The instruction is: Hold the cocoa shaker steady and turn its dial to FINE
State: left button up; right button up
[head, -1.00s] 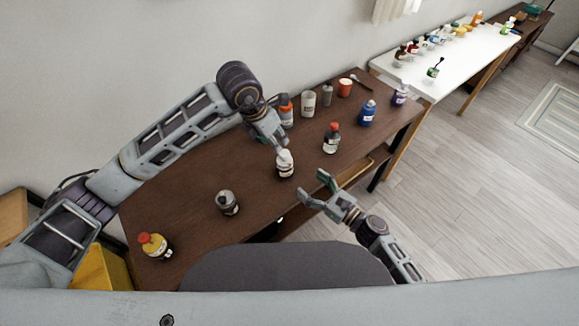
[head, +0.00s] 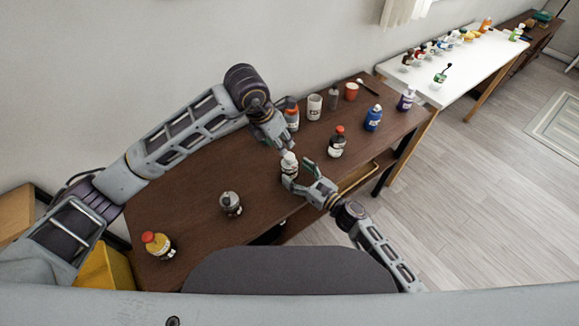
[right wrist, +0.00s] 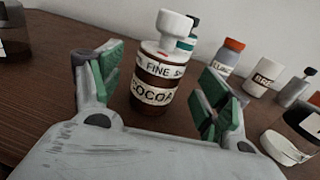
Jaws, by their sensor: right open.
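The cocoa shaker (head: 289,165) stands upright near the front edge of the brown table. In the right wrist view the shaker (right wrist: 153,97) is a brown jar with a COCOA label, a pale band reading FINE and a white knobbed top. A small red mark shows just above the band. My right gripper (head: 299,176) is open, its green-padded fingers on either side of the shaker, with a visible gap in the wrist view. My left gripper (head: 280,143) is just above and behind the shaker's top; its fingers are too small to read.
A red-capped bottle (head: 337,142) stands right of the shaker, and a grey-topped jar (head: 231,203) to its left. A yellow bottle (head: 157,244) is at the near left. An orange-capped bottle (head: 291,114) and a white cup (head: 314,106) stand behind.

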aim_at(296, 171)
jog(key=shift+x, duration=1.9)
jog(key=c, duration=1.2)
